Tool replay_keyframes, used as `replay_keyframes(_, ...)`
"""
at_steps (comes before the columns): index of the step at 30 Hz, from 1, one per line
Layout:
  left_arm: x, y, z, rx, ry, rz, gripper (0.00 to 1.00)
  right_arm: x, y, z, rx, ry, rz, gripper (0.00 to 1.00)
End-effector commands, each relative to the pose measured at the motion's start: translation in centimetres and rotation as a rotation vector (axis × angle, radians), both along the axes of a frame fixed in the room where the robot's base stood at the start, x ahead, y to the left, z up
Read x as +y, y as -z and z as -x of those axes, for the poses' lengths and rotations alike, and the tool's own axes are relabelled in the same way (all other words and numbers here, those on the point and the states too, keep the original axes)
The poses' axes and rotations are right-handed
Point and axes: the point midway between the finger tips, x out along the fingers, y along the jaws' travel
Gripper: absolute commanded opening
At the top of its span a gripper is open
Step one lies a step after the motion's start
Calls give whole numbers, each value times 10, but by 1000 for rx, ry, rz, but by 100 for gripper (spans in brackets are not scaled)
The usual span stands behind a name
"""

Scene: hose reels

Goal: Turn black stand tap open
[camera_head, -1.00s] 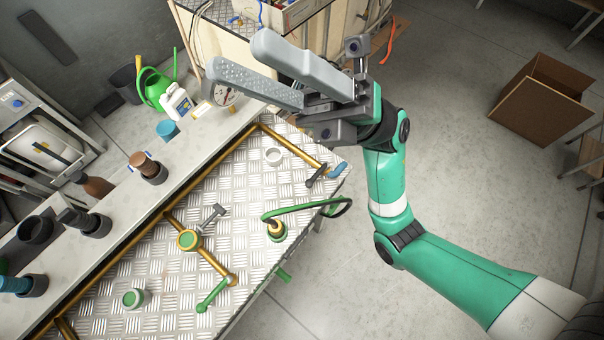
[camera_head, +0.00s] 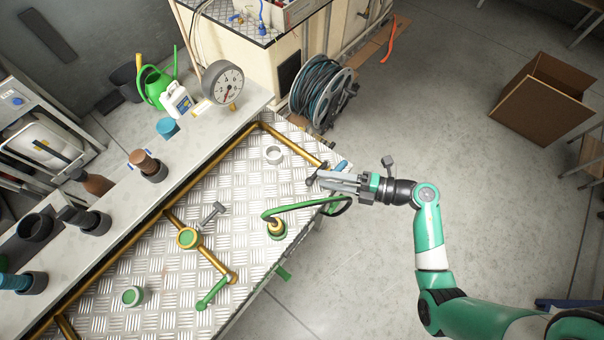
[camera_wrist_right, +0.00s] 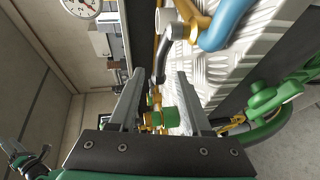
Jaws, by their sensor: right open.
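The black stand tap (camera_head: 313,178) is at the right end of the brass pipe, near the bench's right edge in the head view. In the right wrist view its dark bent lever (camera_wrist_right: 162,56) shows just beyond and between my fingertips. My right gripper (camera_head: 320,181) comes in from the right, low over the bench edge and close to the tap. Its two grey fingers are apart in the wrist view (camera_wrist_right: 158,73), with nothing held between them. I cannot tell whether a finger touches the lever. My left gripper is out of view.
A blue tap handle (camera_head: 341,168) sits right beside the black one. The brass pipe (camera_head: 287,143) runs along the bench. A pressure gauge (camera_head: 223,82) and hose reel (camera_head: 320,91) stand behind.

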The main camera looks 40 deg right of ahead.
Motion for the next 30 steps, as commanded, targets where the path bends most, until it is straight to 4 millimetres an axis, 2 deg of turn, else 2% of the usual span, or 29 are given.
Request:
replay_keyframes(3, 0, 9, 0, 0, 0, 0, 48, 17, 8, -23, -2, -8, 2, 48)
replay_keyframes(9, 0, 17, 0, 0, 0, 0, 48, 34, 13, -52, -1, -4, 2, 48)
replay_keyframes(13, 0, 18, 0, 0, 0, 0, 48, 39, 13, -60, -2, -2, 1, 48)
replay_keyframes(20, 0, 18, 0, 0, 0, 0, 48, 39, 13, -61, -1, 0, 0, 48)
replay_keyframes(23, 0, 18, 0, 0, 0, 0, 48, 39, 13, -61, -1, 0, 0, 34)
replay_keyframes(28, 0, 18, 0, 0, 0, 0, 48, 39, 13, -61, -2, 0, 1, 3)
replay_keyframes(30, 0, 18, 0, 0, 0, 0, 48, 39, 13, -61, -2, 0, 1, 0)
